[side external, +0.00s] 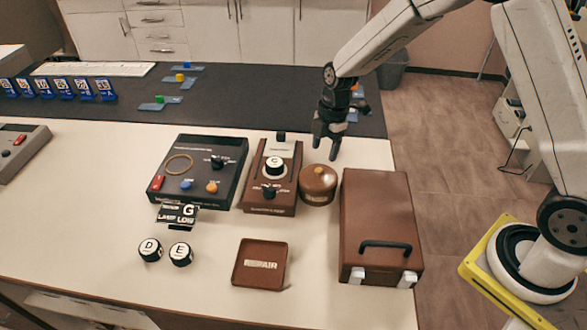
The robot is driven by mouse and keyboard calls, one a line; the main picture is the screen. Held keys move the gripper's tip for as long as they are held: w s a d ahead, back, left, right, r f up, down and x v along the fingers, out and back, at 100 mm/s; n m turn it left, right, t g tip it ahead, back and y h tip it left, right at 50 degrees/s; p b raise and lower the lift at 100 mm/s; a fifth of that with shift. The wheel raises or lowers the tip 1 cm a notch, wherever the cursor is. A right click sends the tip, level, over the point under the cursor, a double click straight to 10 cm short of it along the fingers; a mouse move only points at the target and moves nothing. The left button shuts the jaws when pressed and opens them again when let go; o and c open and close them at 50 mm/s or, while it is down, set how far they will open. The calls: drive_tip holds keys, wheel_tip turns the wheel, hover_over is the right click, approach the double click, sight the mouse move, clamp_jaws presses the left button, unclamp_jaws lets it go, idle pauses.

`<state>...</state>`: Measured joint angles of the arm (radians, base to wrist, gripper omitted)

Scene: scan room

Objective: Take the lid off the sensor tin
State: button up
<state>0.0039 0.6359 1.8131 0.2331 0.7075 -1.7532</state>
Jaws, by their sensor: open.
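The sensor tin is most likely the round brown tin (318,186) on the white table, between a brown device and a brown case. Its lid (319,176) sits on top and has a small knob. My gripper (326,152) is open and empty, pointing down, above and slightly behind the tin. It looks apart from the lid, though the exact gap is hard to tell from this one view.
A brown device with knobs (258,196) stands left of the tin, and a brown case (376,215) close on its right. A black control box (205,165) is further left.

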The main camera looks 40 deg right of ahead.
sight(319, 169)
drive_tip(key=shift+f, duration=0.4)
drive_tip(key=shift+a+f, duration=0.1)
drive_tip(key=shift+a+f, duration=0.2)
drive_tip(key=shift+f, duration=0.6)
drive_tip(key=shift+a+f, duration=0.15)
drive_tip(key=shift+f, duration=0.7)
drive_tip(key=shift+a+f, duration=0.2)
drive_tip(key=shift+f, duration=0.6)
clamp_jaws()
